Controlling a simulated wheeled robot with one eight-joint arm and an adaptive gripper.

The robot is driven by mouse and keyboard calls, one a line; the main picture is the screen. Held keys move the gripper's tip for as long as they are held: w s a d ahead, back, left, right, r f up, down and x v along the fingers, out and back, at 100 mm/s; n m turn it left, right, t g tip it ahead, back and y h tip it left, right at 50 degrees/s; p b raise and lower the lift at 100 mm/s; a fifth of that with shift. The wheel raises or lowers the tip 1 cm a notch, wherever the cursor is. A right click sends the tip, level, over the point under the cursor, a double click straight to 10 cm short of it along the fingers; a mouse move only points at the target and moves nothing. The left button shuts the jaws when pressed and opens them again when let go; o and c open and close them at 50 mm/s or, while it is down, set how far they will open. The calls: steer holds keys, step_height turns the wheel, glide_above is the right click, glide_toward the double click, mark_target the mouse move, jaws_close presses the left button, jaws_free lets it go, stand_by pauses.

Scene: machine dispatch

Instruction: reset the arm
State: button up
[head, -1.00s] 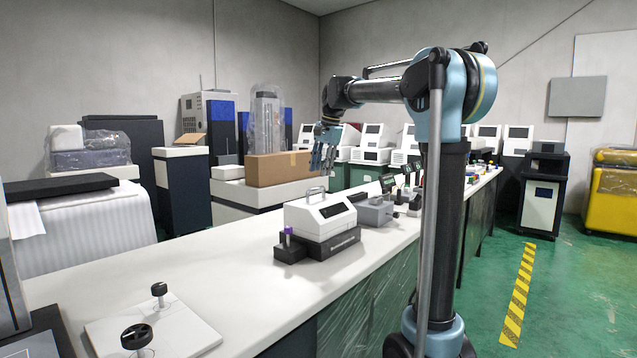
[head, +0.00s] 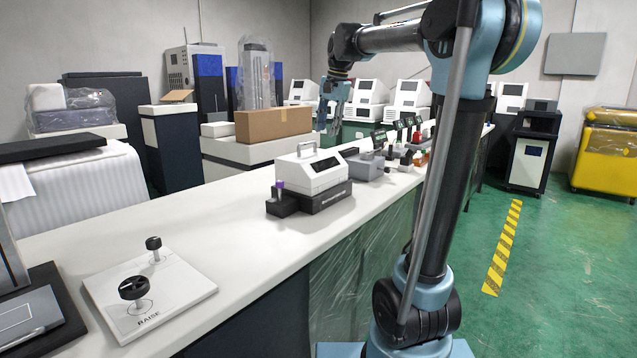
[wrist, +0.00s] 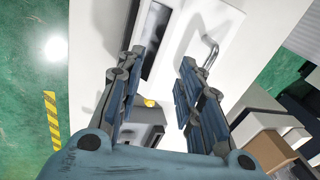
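My gripper (head: 330,118) hangs pointing down above the long white bench (head: 215,220), behind the white machine with a handle (head: 312,172). In the wrist view my gripper (wrist: 160,82) shows its two blue fingers spread apart, with nothing between them. Below them are the white machine's top with its dark window and metal handle, and a grey unit (wrist: 145,125). My arm rises at the right of the head view and bends over toward the bench.
A plate with two black knobs (head: 150,290) lies on the near bench. A small dark block with a purple-topped tube (head: 280,195) stands beside the machine. A cardboard box (head: 273,123) is behind. Green floor (head: 560,250) on the right is open, with a yellow-striped line (head: 503,245).

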steer(key=s+d+f+n, duration=0.2)
steer(key=s+d+f, duration=0.3)
steer(key=s+f, duration=0.6)
steer(key=s+d+f+n+h, duration=0.1)
steer(key=s+d+f+n, duration=0.1)
steer(key=s+d+f, duration=0.4)
steer(key=s+d+f+n+h, duration=0.1)
steer(key=s+d+f, duration=0.4)
steer(key=s+f, duration=1.1)
steer(key=shift+s+d+f+n, duration=0.15)
steer(key=shift+f+n, duration=0.4)
steer(key=shift+n, duration=0.35)
steer(key=shift+w+f, duration=0.2)
steer(key=shift+w, duration=0.25)
